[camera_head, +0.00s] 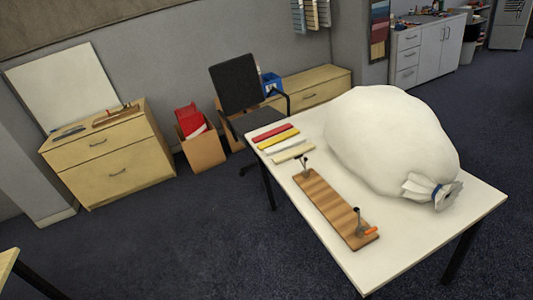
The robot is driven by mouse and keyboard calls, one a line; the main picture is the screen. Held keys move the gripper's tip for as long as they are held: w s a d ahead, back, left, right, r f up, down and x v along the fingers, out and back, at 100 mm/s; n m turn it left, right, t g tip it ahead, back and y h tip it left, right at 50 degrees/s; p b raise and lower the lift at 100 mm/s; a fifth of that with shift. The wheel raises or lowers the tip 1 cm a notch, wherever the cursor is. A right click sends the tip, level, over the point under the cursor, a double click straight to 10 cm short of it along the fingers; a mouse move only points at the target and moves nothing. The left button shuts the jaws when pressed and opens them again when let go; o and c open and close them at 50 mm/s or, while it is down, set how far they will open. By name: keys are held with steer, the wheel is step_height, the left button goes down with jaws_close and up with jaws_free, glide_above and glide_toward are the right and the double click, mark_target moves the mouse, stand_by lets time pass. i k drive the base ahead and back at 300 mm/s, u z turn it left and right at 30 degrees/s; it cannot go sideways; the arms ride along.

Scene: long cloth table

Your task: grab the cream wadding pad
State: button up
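Several flat strips lie side by side at the far left end of the white table (385,258). The one nearest the wooden board is pale cream (293,153) and looks like the cream wadding pad, though it is small in view. Beside it lie a white strip (286,146), a yellow strip (278,138) and a red strip (274,131). They lie flat and nothing covers the cream one. My gripper does not show in this view.
A large white tied sack (390,140) fills the table's right side. A wooden board (335,208) with metal clamps lies in front of the strips. A black office chair (238,85) stands behind the table. Drawers (110,155) stand at the left wall. Open dark carpet lies left of the table.

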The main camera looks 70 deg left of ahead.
mark_target(281, 158)
steer(key=u, duration=1.6)
